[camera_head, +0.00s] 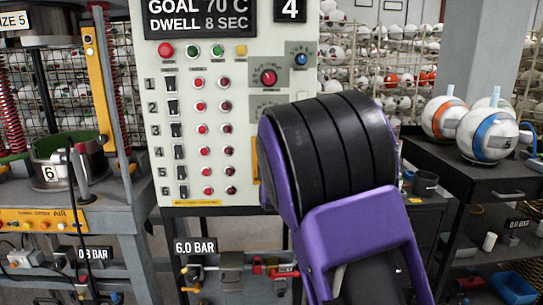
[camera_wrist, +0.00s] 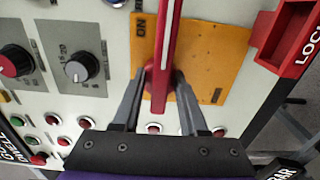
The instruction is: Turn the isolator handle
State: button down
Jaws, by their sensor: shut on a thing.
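The isolator handle (camera_wrist: 167,42) is a red bar with a pale stripe, mounted on a yellow plate (camera_wrist: 205,45) on the pale control panel. In the wrist view it runs nearly straight up the picture, to the right of the printed word ON. My gripper (camera_wrist: 160,88) has one dark finger on each side of the handle's lower part and is shut on it. In the head view my purple and black arm hides the gripper and handle. Only a sliver of the yellow plate (camera_head: 255,162) shows at the arm's left edge.
A red lock box (camera_wrist: 285,40) stands right of the plate in the wrist view. Knobs (camera_wrist: 78,67) and several red and green buttons lie left and below. In the head view, a press (camera_head: 95,100) stands left, and a dark cart (camera_head: 470,185) with balls stands right.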

jog(key=shift+r, duration=0.25)
jog(key=c, duration=0.8)
grip_release()
jog(key=shift+o, duration=0.2)
jog(key=shift+f, duration=0.1)
jog(key=shift+f, duration=0.1)
jog(key=s, duration=1.7)
jog(key=shift+s+p, duration=0.15)
jog(key=shift+p, duration=0.3)
